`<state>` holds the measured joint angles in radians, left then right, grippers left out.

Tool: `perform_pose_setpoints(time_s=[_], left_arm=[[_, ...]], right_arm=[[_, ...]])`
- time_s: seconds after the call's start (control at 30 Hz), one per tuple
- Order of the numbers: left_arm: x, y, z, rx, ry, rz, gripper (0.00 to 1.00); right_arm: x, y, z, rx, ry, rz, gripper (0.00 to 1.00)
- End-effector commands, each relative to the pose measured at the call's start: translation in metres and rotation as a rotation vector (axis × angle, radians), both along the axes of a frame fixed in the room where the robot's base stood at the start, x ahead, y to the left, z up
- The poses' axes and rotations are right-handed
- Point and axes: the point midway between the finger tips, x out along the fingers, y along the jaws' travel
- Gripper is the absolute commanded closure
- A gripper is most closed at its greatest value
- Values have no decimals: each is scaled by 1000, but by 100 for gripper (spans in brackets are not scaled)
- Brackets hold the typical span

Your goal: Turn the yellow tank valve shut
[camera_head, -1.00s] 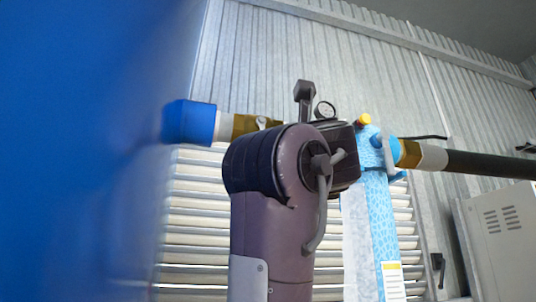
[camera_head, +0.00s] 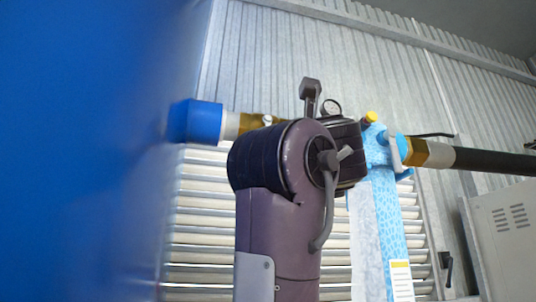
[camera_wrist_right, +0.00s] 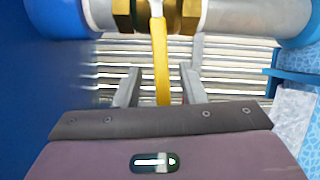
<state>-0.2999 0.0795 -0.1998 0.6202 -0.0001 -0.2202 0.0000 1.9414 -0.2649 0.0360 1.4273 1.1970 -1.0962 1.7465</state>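The yellow valve handle (camera_wrist_right: 160,65) hangs down from a brass valve body (camera_wrist_right: 184,16) in the right wrist view. My right gripper (camera_wrist_right: 160,82) is open. Its two grey fingers stand one on each side of the handle, with a gap on both sides and no visible touch. In the head view the brass body (camera_head: 250,122) shows on a pipe at the blue tank (camera_head: 90,150). The handle is hidden there behind my purple right arm. My left gripper is not in view.
A patterned light-blue column (camera_head: 388,220) with a yellow cap (camera_head: 371,117) stands right of my arm, beside a black pipe (camera_head: 490,161). A gauge (camera_head: 332,106) sits behind my arm. A grey cabinet (camera_head: 508,240) stands far right.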

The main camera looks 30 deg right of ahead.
Motion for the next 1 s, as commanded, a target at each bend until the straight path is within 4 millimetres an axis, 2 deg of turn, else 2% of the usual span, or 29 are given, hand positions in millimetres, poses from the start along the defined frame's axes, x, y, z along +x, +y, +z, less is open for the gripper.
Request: perform_pose_setpoints(time_s=[0.17, 0.3, 0.43, 0.6, 0.97, 1.0], left_arm=[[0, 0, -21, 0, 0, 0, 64], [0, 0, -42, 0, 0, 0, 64], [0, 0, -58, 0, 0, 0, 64], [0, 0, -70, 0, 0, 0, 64], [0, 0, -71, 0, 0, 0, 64], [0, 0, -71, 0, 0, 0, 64]], right_arm=[[-23, 6, -13, 0, -5, 1, 63], [-50, 12, -26, -1, -5, 3, 63], [-57, 13, -29, 1, -1, 3, 63], [-65, 16, -30, -1, 0, 2, 63], [-67, 16, -28, -1, 2, 1, 63], [-67, 16, -28, -1, 2, 1, 65]])
